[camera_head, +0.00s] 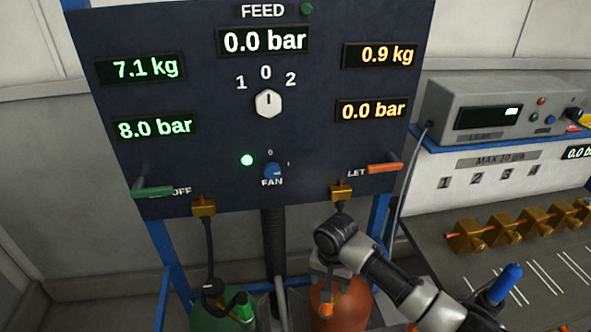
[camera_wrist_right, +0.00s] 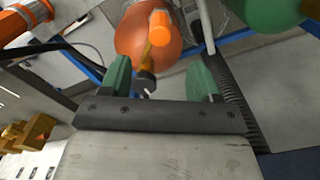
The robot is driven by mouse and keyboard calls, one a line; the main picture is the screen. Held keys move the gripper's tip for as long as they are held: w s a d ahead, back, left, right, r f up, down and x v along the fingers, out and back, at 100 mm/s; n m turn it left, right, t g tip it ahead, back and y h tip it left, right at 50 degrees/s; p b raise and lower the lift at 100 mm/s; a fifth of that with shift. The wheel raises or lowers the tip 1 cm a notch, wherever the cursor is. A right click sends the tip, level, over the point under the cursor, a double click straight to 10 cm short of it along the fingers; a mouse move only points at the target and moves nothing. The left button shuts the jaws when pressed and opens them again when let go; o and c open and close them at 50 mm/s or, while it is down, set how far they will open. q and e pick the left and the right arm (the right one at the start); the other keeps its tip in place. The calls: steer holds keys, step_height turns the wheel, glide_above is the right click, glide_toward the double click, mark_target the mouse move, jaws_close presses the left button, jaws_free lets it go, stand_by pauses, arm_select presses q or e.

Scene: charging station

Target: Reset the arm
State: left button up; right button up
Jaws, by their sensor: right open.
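My right arm (camera_head: 375,265) enters the head view from the lower right and ends above the orange cylinder (camera_head: 352,305), in front of the panel's lower edge. In the right wrist view my right gripper (camera_wrist_right: 160,78) is open, its two green fingers wide apart with nothing between them. The orange cylinder (camera_wrist_right: 143,38) with its valve fitting lies beyond the fingers, and I cannot tell the exact gap. The fingers are not clear in the head view. My left gripper is not in view.
The dark panel (camera_head: 210,90) carries displays, a selector knob (camera_head: 268,103), a fan knob (camera_head: 272,171), a green handle (camera_head: 153,192) and an orange handle (camera_head: 385,168). A green cylinder (camera_head: 222,318) stands lower left. Brass blocks (camera_head: 467,236) line the right bench (camera_head: 455,275). Hoses hang below the panel.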

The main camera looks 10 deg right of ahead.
steer(key=s+a+f+n+t+y, duration=0.1)
steer(key=s+a+n, duration=0.1)
steer(key=s, duration=0.4)
steer(key=s+a+f+n+y, duration=0.1)
steer(key=s+f+n, duration=0.15)
steer(key=s, duration=0.45)
steer(key=s+d+r+n+t+h, duration=0.1)
steer(key=s+d+r+n, duration=0.2)
steer(key=s, duration=0.4)
steer(key=s+d+r+t+h, duration=0.1)
steer(key=s+d+r+t, duration=0.15)
steer(key=s+d, duration=0.4)
step_height(320, 180, down, 27)
steer(key=g+b, duration=0.2)
steer(key=s+d+f+g+b, duration=0.1)
steer(key=s+d+f, duration=0.1)
steer(key=s+f, duration=1.5)
steer(key=shift+f, duration=0.75)
